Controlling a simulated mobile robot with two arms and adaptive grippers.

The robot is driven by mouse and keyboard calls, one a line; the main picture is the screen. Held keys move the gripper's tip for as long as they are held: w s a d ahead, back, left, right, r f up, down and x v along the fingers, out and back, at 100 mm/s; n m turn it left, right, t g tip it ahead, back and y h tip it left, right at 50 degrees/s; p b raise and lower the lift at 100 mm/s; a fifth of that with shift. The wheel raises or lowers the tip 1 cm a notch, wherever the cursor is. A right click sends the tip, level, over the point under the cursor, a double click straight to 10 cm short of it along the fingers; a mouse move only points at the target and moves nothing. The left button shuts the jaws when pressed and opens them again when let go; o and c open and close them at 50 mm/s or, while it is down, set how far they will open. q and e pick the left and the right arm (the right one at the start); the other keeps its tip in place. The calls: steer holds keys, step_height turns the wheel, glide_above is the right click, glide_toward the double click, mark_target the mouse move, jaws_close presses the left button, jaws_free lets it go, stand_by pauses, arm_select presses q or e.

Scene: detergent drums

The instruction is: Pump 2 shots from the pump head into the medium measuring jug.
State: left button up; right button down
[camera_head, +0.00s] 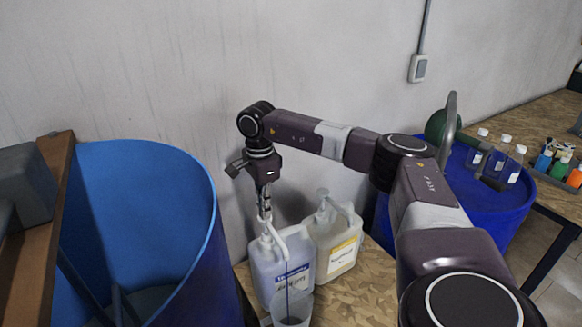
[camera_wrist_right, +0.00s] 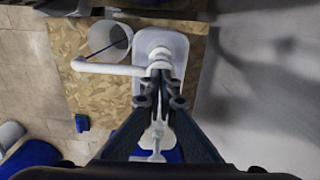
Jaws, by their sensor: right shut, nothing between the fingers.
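A white jug-shaped container with a blue label (camera_head: 294,279) stands on the wood-chip board, with a white pump head (camera_head: 270,232) on top. My right gripper (camera_head: 264,214) points straight down, shut and empty, with its fingertips at the top of this pump head. In the wrist view the fingertips (camera_wrist_right: 158,78) are over the pump head (camera_wrist_right: 160,56), and the spout reaches left. A clear measuring jug (camera_head: 291,310) stands in front, below the spout; it also shows in the wrist view (camera_wrist_right: 108,40). A thin dark-blue line, like a liquid stream, runs from the spout into it. My left gripper is out of view.
A second pump container with a yellow label (camera_head: 343,255) stands close to the right. A large open blue drum (camera_head: 150,220) is at left. A blue drum top (camera_head: 490,190) with several bottles is at right. Bare board (camera_head: 365,297) lies to the right front.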

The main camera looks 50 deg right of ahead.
mark_target(266, 220)
steer(key=shift+s+f+b, duration=0.1)
steer(key=shift+f+b, duration=0.95)
steer(key=shift+f, duration=0.95)
steer(key=shift+r, duration=0.2)
step_height(266, 220, up, 6)
steer(key=p, duration=0.5)
